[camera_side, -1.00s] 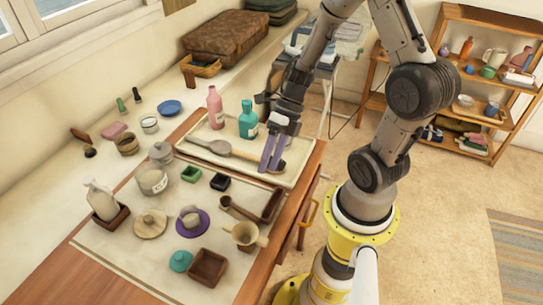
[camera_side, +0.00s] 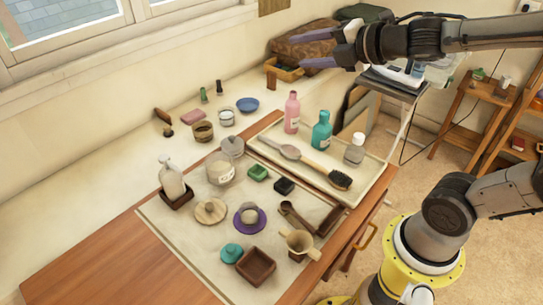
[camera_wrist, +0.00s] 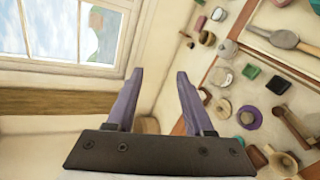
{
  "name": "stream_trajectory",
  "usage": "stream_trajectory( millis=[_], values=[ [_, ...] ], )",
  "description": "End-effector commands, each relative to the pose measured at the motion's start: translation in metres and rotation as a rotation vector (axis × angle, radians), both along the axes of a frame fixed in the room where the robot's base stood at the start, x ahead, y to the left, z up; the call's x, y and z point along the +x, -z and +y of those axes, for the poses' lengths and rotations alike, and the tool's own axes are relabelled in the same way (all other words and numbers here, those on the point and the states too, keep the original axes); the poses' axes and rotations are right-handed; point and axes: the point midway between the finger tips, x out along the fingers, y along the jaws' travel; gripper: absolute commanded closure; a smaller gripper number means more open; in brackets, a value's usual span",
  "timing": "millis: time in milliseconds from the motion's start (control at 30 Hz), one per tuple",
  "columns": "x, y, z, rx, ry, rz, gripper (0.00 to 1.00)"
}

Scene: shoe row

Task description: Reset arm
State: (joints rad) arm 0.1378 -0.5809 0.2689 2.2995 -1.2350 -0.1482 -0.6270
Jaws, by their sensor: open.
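My gripper (camera_side: 322,48) is raised high above the back of the table in the side view, level and pointing left. Its two purple fingers are apart with nothing between them. In the wrist view my gripper (camera_wrist: 155,78) also shows open and empty, facing the window and wall.
A pale mat (camera_side: 190,250) carries jars, small dishes, a purple saucer (camera_side: 250,218) and a brown box (camera_side: 256,267). A stand (camera_side: 393,88) is close under my arm. Air left of my gripper is clear.

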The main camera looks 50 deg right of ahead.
Motion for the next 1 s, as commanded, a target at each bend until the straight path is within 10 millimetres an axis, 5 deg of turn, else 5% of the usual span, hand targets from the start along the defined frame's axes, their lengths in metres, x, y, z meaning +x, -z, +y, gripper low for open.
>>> stream_trajectory(
  millis=[100,233,500,700,1000],
  values=[
    [-0.026,-0.014,-0.016,0.254,0.219,-0.025,0.48],
    [-0.06,-0.006,-0.028,0.563,0.45,0.012,0.48],
    [-0.141,0.06,-0.009,1.159,0.912,0.289,0.48],
    [-0.182,0.095,0.017,1.357,1.17,0.503,0.48],
    [-0.188,0.098,0.018,1.379,1.225,0.518,0.48]
  ],
)
